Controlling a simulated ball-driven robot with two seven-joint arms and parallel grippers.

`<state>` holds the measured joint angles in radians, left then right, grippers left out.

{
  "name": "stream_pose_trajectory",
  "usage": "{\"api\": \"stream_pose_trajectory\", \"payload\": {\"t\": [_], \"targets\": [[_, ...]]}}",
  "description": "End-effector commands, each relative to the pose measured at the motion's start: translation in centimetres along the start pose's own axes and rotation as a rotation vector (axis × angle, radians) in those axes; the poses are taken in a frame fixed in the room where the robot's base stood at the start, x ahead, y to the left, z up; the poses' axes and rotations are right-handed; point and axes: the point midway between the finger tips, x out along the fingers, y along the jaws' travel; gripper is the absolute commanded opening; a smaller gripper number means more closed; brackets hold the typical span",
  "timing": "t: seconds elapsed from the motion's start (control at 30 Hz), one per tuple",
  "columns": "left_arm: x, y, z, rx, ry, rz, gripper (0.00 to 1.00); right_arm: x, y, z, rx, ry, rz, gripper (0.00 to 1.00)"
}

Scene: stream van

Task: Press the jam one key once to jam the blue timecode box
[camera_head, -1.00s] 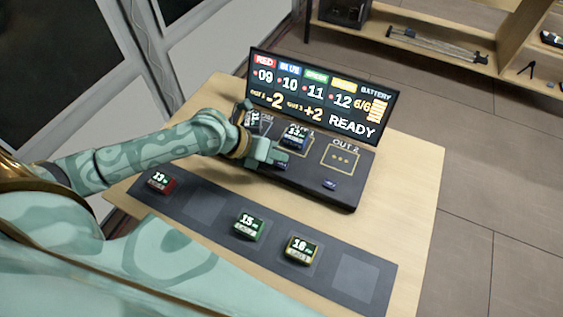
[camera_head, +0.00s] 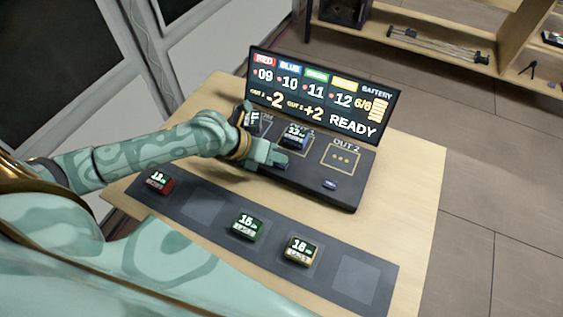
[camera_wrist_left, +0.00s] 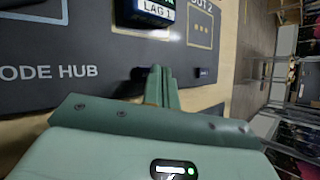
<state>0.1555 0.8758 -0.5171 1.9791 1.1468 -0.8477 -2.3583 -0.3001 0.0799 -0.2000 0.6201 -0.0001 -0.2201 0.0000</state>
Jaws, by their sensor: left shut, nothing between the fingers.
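The blue timecode box (camera_head: 296,137) sits on the OUT 1 square of the dark hub (camera_head: 352,193). In the left wrist view its lower part (camera_wrist_left: 155,12) reads LAG 1. My left gripper (camera_head: 282,159) is shut and empty, with its fingertips over the small blue jam one key (camera_head: 284,166), just in front of the box. The fingers partly cover the key. In the left wrist view the fingers (camera_wrist_left: 161,84) point down at the hub. I cannot tell whether they touch the key. My right gripper is out of view.
The screen (camera_head: 322,97) behind the hub reads READY, battery 6/6. The second key (camera_head: 330,184) lies to the right below the empty OUT 2 square. Red (camera_head: 159,181), green (camera_head: 248,226) and yellow (camera_head: 300,250) boxes sit on the front mat (camera_head: 355,285).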

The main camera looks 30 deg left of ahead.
Motion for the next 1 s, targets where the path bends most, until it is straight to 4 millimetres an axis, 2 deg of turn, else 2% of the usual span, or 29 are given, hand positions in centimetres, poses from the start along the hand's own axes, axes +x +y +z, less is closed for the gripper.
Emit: {"api": "stream_pose_trajectory", "payload": {"t": [1.0], "targets": [[0.55, 0.4, -0.39, 0.0, 0.0, 0.0, 0.0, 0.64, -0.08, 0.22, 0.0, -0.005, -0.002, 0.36]]}}
